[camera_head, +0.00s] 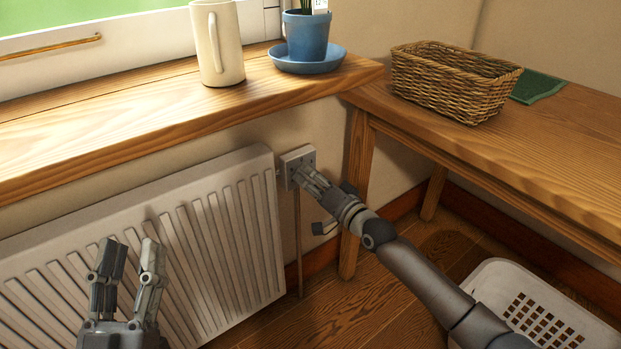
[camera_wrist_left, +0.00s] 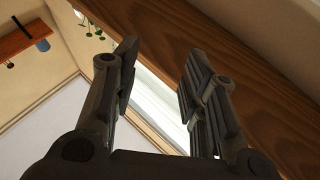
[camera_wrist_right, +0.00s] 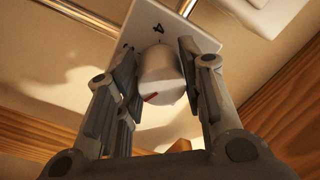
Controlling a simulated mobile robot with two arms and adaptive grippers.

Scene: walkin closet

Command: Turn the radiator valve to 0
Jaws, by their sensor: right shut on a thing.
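The radiator valve shows in the right wrist view as a pale round knob (camera_wrist_right: 160,72) with a red mark on its lower side. It sits on a white dial plate (camera_wrist_right: 205,42) with a figure 4 visible; other figures are hidden or too small to read. In the head view the plate (camera_head: 298,158) is beside the radiator's right end, and my fingers cover the knob. My right gripper (camera_head: 305,180) is shut on the knob, one finger on each side. My left gripper (camera_head: 130,258) is open and empty in front of the radiator (camera_head: 215,215).
A wooden sill (camera_head: 130,115) above the radiator holds a cream mug (camera_head: 226,50) and a blue plant pot (camera_head: 306,38) on a saucer. A wooden table (camera_head: 480,150) with a wicker basket (camera_head: 440,85) stands right. A white laundry basket (camera_head: 500,285) is on the floor below.

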